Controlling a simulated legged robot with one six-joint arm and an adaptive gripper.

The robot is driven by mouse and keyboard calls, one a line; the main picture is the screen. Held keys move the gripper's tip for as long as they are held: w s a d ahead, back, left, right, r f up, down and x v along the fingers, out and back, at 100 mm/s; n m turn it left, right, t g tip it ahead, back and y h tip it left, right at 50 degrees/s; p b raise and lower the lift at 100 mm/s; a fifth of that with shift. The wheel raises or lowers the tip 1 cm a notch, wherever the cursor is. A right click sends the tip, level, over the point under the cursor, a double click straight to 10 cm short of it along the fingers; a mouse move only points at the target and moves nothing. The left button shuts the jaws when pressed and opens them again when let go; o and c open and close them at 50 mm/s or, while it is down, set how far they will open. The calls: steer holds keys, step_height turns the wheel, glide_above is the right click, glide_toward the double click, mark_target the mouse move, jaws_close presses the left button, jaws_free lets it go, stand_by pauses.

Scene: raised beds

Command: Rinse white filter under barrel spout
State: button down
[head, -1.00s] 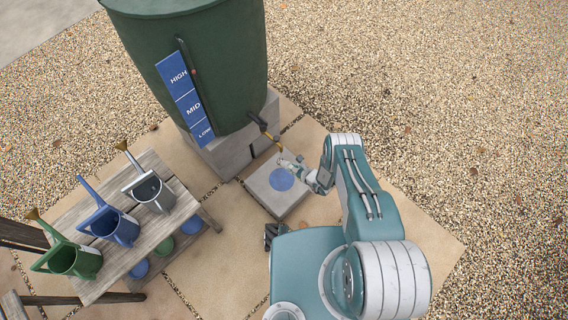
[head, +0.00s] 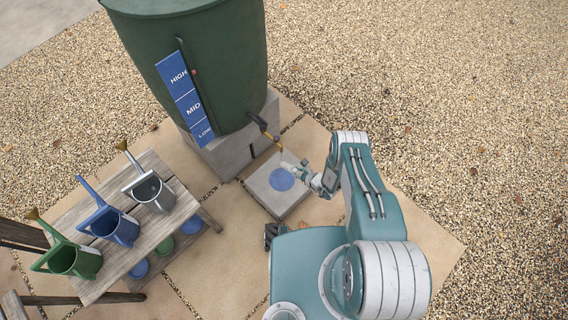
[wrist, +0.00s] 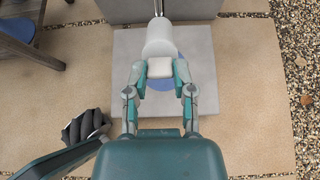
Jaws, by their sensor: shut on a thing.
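The white filter (wrist: 160,42) is between the fingertips of my gripper (wrist: 157,72) in the wrist view. My gripper is shut on it and holds it above the paving slab. In the head view my gripper (head: 303,173) is beside the brass spout (head: 272,137) of the green barrel (head: 195,65). The filter (head: 287,167) looks small and pale there, close to the lower end of the spout. I cannot tell whether it touches the spout or whether water is running.
A grey slab (head: 268,197) with a blue disc lies below the spout. The barrel stands on grey blocks (head: 230,150). A wooden bench (head: 185,209) at left holds green, blue and grey watering cans. Open gravel (head: 440,90) lies at right.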

steer(key=s+d+r, duration=0.1)
steer(key=s+d, duration=0.7)
steer(key=shift+r, duration=0.35)
steer(key=shift+d, duration=0.1)
stand_by(0.4)
steer(key=w+d+r, duration=0.1)
steer(key=w+r, duration=0.3)
steer(key=r, duration=0.3)
steer(key=w+d+r+m+h, duration=0.1)
steer(key=w+r, duration=0.3)
steer(key=r, duration=0.4)
steer(key=w+d+r, duration=0.2)
steer(key=w+r, duration=0.2)
steer(key=r, duration=0.3)
step_height(320, 180, up, 25)
steer(key=s+a+m+t+h, duration=0.1)
steer(key=s+a+m+t, duration=0.1)
steer(key=shift+s+f, duration=0.15)
steer(key=shift+s, duration=0.1)
steer(key=shift+h, duration=0.3)
